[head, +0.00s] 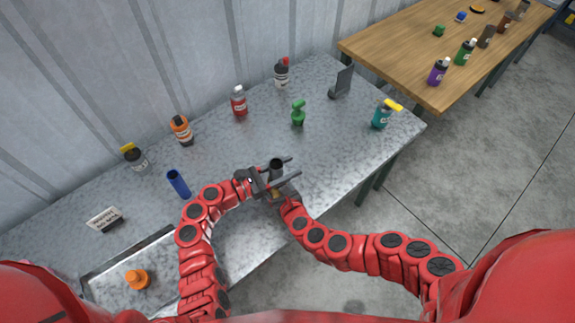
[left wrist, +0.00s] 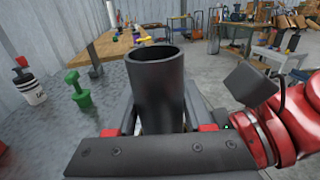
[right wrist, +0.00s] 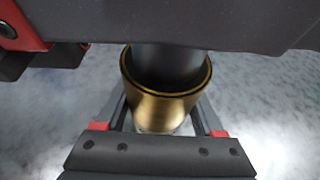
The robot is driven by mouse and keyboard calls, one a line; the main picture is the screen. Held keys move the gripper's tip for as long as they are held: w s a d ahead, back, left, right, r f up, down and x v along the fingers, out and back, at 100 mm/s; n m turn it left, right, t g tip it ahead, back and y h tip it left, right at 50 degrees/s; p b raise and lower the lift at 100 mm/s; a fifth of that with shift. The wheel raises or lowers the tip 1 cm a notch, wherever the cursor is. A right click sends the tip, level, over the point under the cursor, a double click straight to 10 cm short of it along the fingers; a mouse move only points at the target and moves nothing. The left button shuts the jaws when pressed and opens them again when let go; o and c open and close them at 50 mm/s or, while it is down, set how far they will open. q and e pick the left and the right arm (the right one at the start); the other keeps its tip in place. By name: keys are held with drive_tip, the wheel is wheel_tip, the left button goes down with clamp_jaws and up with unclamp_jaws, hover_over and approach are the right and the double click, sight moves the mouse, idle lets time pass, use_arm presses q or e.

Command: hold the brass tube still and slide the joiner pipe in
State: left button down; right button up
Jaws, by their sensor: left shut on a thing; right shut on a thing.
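The dark grey joiner pipe (head: 277,166) stands upright between the fingers of my left gripper (head: 281,174), which is shut on it. Its open top end (left wrist: 158,85) fills the middle of the left wrist view. The brass tube (right wrist: 162,108) is upright with its open mouth up, and my right gripper (right wrist: 160,128) is shut on it. In the right wrist view the pipe's lower part (right wrist: 168,60) comes down within the brass rim; how deep it sits cannot be told. In the head view the brass tube is mostly hidden below my left gripper.
On the grey metal table (head: 330,165) stand a blue tube (head: 178,184), a green object (head: 298,114), a teal bottle (head: 382,115) and several other bottles along the back. A shallow tray with an orange piece (head: 137,279) lies front left. A wooden table (head: 410,60) stands beyond.

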use_arm(q)
drive_tip(key=shift+c, duration=1.1)
unclamp_jaws()
drive_tip(key=v, duration=1.2)
drive_tip(key=shift+f, duration=0.15)
